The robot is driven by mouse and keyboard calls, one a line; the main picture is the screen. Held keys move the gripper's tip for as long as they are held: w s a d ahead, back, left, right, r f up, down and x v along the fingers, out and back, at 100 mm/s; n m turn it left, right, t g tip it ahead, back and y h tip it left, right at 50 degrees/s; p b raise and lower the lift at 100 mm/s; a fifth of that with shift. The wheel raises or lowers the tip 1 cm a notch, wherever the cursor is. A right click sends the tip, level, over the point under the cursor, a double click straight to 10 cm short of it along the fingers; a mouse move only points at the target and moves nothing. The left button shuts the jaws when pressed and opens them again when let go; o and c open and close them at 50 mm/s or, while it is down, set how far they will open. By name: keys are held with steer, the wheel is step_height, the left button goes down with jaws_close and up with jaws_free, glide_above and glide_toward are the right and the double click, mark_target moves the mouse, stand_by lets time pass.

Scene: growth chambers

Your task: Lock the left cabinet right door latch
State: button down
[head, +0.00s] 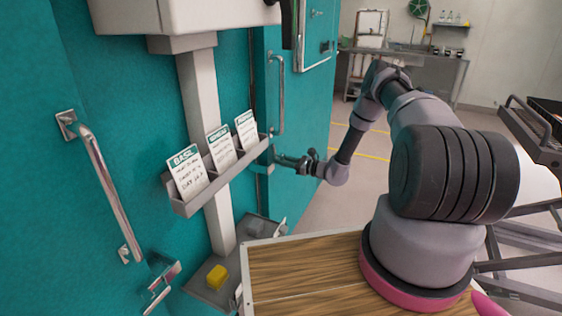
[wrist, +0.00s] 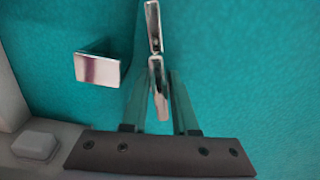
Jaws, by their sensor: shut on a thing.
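My gripper (head: 276,159) reaches out to the teal door (head: 288,72) with the vertical bar handle (head: 277,95), below that handle. In the wrist view, my gripper (wrist: 157,100) has its two fingers shut on the shiny metal latch lever (wrist: 157,72), one finger on each side. The lever points roughly up and down in that view. A separate metal catch plate (wrist: 98,68) sits on the teal surface to the left, apart from the lever. In the head view the held latch is too small and hidden to make out.
A grey rack with label cards (head: 207,160) stands on a pale post just left of my gripper. Another teal door has a long handle (head: 105,185) and a metal latch (head: 163,282) at the left. A yellow block (head: 216,276) lies on a low grey shelf. Open floor lies beyond my arm.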

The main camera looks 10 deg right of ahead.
steer(key=n, duration=0.3)
steer(key=shift+n, duration=0.4)
steer(key=n, duration=0.3)
steer(key=shift+n, duration=0.3)
steer(key=n, duration=0.6)
steer(key=shift+n, duration=0.4)
steer(key=c, duration=0.7)
jaws_free()
steer(key=v, duration=1)
steer(key=shift+s+d, duration=0.25)
steer(key=shift+d, duration=0.05)
